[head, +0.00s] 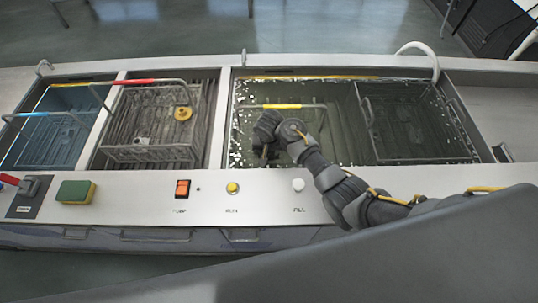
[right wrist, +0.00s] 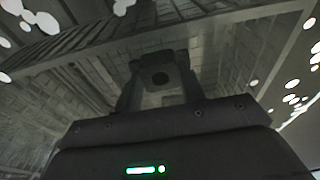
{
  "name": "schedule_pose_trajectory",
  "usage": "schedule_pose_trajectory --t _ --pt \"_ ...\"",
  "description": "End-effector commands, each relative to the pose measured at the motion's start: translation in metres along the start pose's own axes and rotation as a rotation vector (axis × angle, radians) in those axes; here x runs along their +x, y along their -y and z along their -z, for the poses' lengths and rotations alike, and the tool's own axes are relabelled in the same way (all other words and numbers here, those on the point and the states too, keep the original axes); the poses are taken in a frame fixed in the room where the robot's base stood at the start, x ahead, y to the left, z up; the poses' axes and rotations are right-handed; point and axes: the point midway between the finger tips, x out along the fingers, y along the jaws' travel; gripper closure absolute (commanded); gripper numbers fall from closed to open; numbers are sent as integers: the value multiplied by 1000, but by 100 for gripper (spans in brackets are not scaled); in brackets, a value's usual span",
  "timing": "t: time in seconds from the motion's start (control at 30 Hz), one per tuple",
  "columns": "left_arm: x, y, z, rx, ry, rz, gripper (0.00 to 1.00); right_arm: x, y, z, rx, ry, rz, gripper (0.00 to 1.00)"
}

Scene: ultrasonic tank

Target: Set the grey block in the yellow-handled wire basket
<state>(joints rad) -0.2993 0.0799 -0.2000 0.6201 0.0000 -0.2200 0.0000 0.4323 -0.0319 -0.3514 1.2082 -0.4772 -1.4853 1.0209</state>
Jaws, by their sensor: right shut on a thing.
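The yellow-handled wire basket (head: 284,106) stands in the wet tank in the middle of the head view. Its mesh and rim also show in the right wrist view (right wrist: 190,33). My right gripper (head: 264,153) reaches over this basket, pointing down. In the right wrist view the gripper (right wrist: 160,88) is shut on a dark grey block with a round hole (right wrist: 160,76), above the basket's mesh. In the head view the gripper mostly hides the block. Whether the block touches the basket floor I cannot tell. My left gripper is not in view.
A red-handled basket (head: 152,154) with a yellow part (head: 183,113) and a blue-handled basket (head: 45,114) stand left. Another wire basket (head: 371,120) stands right in the same tank. White foam floats along the tank edges. The front panel carries buttons and a green-yellow sponge (head: 76,192).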

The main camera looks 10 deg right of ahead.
Motion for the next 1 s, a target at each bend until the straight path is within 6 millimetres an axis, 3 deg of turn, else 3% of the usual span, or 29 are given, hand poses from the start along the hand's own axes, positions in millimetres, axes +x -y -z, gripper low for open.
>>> schedule_pose_trajectory --t 0.23,0.63,0.67,0.7,0.8,1.0 --pt "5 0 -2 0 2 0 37 30 1 -3 1 0 -2 87" --pt "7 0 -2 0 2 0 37 35 1 -4 1 0 0 87" --pt "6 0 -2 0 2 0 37 34 1 -4 0 0 0 57" --pt "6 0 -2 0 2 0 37 34 1 -4 0 0 0 51" --pt "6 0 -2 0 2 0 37 34 1 -4 0 0 0 39" --pt "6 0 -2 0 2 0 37 34 1 -4 0 0 -1 39"
